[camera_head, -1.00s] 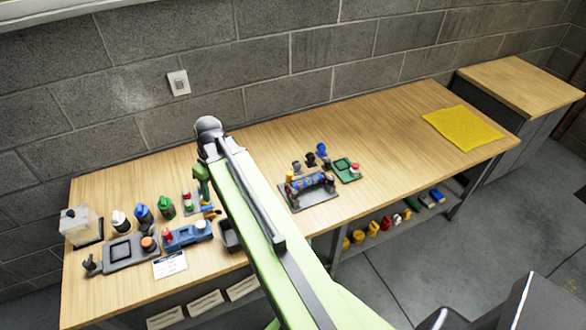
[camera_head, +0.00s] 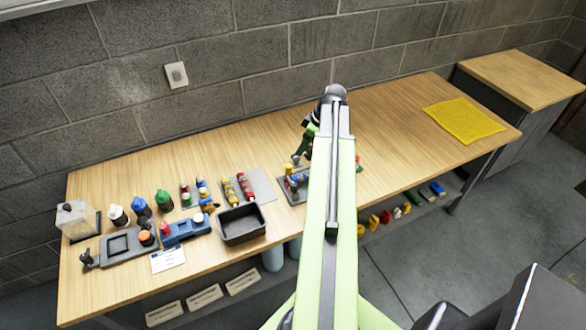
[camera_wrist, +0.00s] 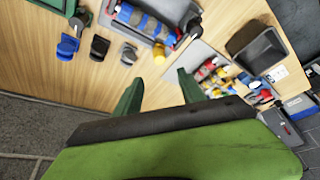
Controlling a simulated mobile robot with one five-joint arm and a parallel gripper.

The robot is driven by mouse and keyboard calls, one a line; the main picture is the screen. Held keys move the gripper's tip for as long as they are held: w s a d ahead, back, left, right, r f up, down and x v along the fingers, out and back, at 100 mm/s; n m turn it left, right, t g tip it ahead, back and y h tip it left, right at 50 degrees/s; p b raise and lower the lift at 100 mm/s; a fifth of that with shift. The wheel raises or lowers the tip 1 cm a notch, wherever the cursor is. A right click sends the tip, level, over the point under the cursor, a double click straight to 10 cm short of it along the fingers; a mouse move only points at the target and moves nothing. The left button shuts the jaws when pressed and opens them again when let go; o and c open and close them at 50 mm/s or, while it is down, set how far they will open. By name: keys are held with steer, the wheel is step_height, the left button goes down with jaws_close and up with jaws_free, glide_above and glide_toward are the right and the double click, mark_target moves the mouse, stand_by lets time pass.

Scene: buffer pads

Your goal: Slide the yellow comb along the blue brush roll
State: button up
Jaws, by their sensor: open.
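A small yellow piece, which looks like the yellow comb (camera_wrist: 160,50), is at that end of the roll. My gripper (camera_wrist: 160,78) is open and empty, its green fingers apart and pointing toward the yellow piece; I cannot tell the height between them. In the head view my gripper (camera_head: 305,145) is beside the brush roll station, and my arm hides most of the roll.
Blue (camera_wrist: 67,46), black (camera_wrist: 98,46) and grey (camera_wrist: 128,54) small pieces stand beside the tray. A black bin (camera_head: 242,223), a grey plate with red and yellow rollers (camera_head: 246,186) and several bottles are to the left. A yellow cloth (camera_head: 463,120) lies far right.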

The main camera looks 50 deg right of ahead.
mark_target(289, 166)
steer(key=b+x, duration=0.9)
steer(key=x, duration=0.2)
steer(key=shift+f, duration=0.4)
steer(key=shift+w+a+f+b, duration=0.1)
steer(key=shift+w+f+b, duration=0.25)
steer(key=shift+f+b, duration=0.25)
steer(key=shift+r, duration=0.1)
jaws_close()
steer(key=shift+a, duration=0.1)
